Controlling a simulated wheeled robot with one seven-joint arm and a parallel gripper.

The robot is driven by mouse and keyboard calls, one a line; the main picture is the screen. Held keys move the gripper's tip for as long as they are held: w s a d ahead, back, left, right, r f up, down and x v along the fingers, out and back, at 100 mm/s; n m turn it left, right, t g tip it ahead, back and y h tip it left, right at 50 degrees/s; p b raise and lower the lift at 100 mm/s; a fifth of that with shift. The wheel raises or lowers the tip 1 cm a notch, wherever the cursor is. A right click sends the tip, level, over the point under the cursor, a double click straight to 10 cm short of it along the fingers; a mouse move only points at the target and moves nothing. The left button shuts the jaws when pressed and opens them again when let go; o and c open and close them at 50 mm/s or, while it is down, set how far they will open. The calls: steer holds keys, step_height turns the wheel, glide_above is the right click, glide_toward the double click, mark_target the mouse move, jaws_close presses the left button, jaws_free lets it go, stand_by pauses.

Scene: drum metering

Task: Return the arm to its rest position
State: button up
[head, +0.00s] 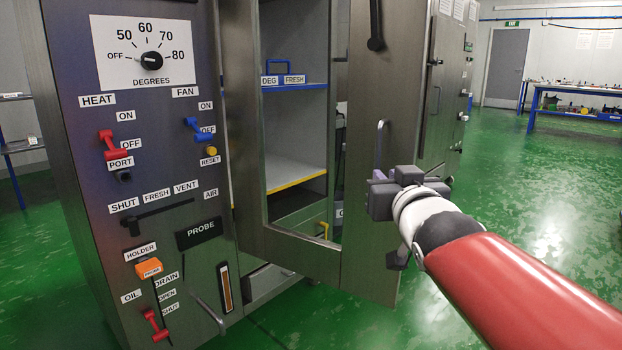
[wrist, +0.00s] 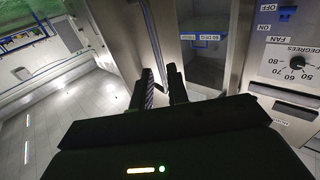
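My arm reaches in from the lower right of the head view, with my gripper (head: 383,183) close to the upright bar handle (head: 381,140) of the cabinet door. In the wrist view the two dark fingers of my gripper (wrist: 160,72) stand apart, and the handle (wrist: 152,40) runs down into the gap between them. The gripper looks open; whether a finger touches the handle I cannot tell. The cabinet door (head: 362,220) stands open.
The cabinet's control panel (head: 150,195) is at the left, with a dial, levers and an orange probe (head: 149,268) at its holder. A blue-edged shelf (head: 295,86) shows inside. Green floor (head: 530,170) is clear at the right, towards a far bench (head: 580,115).

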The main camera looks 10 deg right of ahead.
steer(key=s+a+f+n+g+y+p, duration=0.1)
steer(key=s+a+f+g+p, duration=0.4)
steer(key=s, duration=0.4)
steer(key=s+a+f+g+y+p, duration=0.1)
steer(key=s+a+f+g+p, duration=0.5)
steer(key=s, duration=0.3)
steer(key=shift+s+f+n+g+y+p, duration=0.35)
steer(key=shift+f+g, duration=0.25)
steer(key=shift+f, duration=0.2)
steer(key=shift+a, duration=0.1)
